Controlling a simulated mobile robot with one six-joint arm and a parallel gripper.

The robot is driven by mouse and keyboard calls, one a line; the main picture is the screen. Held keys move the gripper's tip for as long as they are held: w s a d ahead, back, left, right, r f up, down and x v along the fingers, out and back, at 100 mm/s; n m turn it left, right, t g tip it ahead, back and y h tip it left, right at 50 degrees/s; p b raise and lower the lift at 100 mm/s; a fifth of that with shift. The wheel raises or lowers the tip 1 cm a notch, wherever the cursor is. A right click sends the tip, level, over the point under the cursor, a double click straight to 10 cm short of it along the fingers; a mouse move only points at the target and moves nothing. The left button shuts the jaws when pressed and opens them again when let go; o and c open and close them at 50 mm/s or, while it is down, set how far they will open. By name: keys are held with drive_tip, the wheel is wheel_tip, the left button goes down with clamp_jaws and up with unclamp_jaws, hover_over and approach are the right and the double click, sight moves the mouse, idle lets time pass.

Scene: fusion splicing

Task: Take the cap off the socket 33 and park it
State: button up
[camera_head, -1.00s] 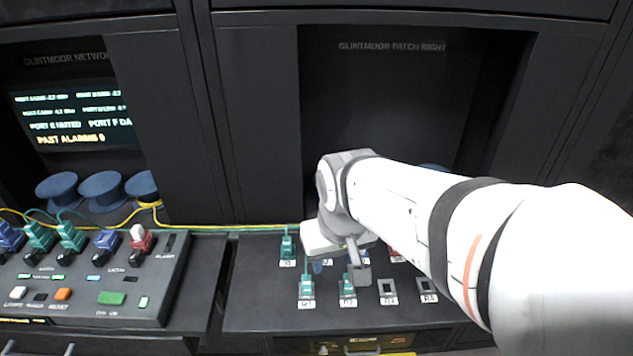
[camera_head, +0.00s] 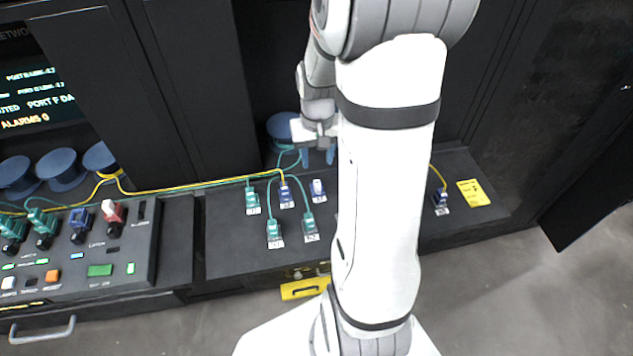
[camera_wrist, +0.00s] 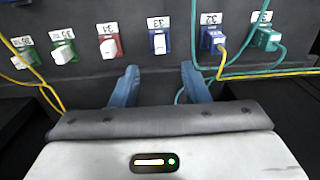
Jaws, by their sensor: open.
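Socket 33 is blue and has a white cap (camera_wrist: 158,42) on it. In the wrist view it stands at top centre, with its label 33 above it. The capped socket also shows in the head view (camera_head: 317,190). My gripper (camera_wrist: 160,72) is open and empty. Its two blue fingers point towards the capped socket, one on each side of its line and still apart from it. In the head view my gripper (camera_head: 318,158) is just behind socket 33, on the cabinet side. No parking place can be made out for certain.
Socket 32 (camera_wrist: 210,40), with a yellow cable, and a teal plug (camera_wrist: 266,40) stand right of socket 33 in the wrist view. A red socket with a white cap (camera_wrist: 109,44) is on its left. Cables loop near my right finger. A yellow label (camera_head: 474,193) lies far right.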

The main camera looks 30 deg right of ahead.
sight(317, 182)
drive_tip(key=shift+f, duration=0.1)
wheel_tip(317, 182, down, 9)
drive_tip(key=b, duration=0.7)
idle(1.1)
clamp_jaws()
idle(0.4)
drive_tip(key=shift+r, duration=0.3)
drive_tip(key=shift+r+p, duration=2.2)
drive_tip(key=shift+r, duration=0.65)
drive_tip(key=shift+w, duration=0.1)
